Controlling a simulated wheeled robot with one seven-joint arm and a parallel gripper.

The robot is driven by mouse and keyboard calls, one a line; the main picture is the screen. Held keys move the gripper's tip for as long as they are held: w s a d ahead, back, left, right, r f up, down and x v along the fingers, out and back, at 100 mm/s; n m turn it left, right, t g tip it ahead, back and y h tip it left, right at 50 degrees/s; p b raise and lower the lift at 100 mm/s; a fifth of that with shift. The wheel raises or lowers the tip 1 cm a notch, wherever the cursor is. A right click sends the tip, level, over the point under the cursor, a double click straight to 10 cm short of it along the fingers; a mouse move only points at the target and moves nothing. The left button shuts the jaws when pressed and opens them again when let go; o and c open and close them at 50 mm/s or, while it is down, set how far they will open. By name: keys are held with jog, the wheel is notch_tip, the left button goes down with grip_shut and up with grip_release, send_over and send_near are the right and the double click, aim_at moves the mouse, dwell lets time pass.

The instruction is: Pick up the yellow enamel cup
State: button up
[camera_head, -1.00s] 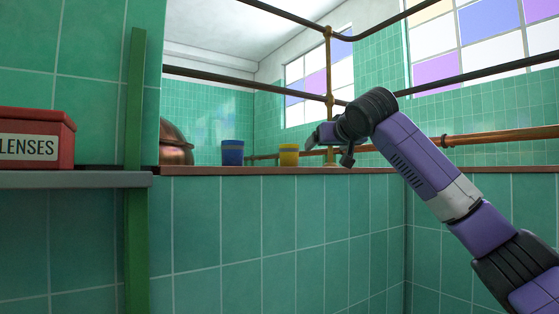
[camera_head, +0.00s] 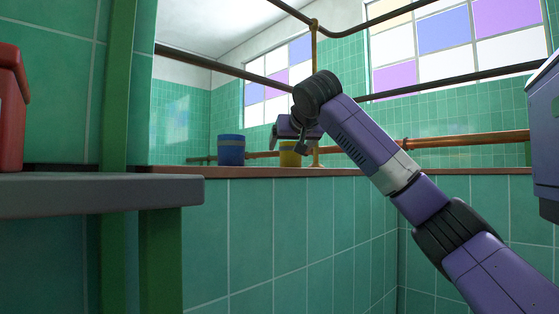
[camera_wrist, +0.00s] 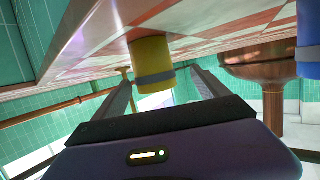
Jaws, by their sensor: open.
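The yellow enamel cup (camera_head: 290,159) stands on the brown-topped ledge (camera_head: 350,171), and my gripper (camera_head: 286,143) partly hides it in the head view. In the wrist view, which looks upside down, the yellow cup (camera_wrist: 152,55) with its grey band shows ahead between my two spread fingers (camera_wrist: 163,82). The fingers are open and empty. Whether the cup is between the fingertips or just beyond them is hard to tell.
A blue cup (camera_head: 231,150) stands on the ledge to the left; it also shows at the wrist view's right edge (camera_wrist: 309,40). A copper vessel (camera_wrist: 258,68) is near it. Rails (camera_head: 225,69) and a brass post (camera_head: 314,95) rise around the ledge. A grey shelf (camera_head: 100,190) juts out left.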

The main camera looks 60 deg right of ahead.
aim_at(288, 152)
jog(key=p+x, duration=0.1)
jog(key=x, duration=0.1)
jog(key=p+x, duration=0.1)
jog(key=x, duration=0.1)
jog(key=p+x, duration=0.2)
jog(key=shift+d+r, duration=0.2)
jog(key=shift+d, duration=0.35)
jog(key=shift+w+d+f, duration=0.25)
jog(key=shift+d, duration=0.05)
jog(key=c, duration=1.4)
jog(key=shift+c, duration=0.3)
jog(key=shift+r, duration=0.1)
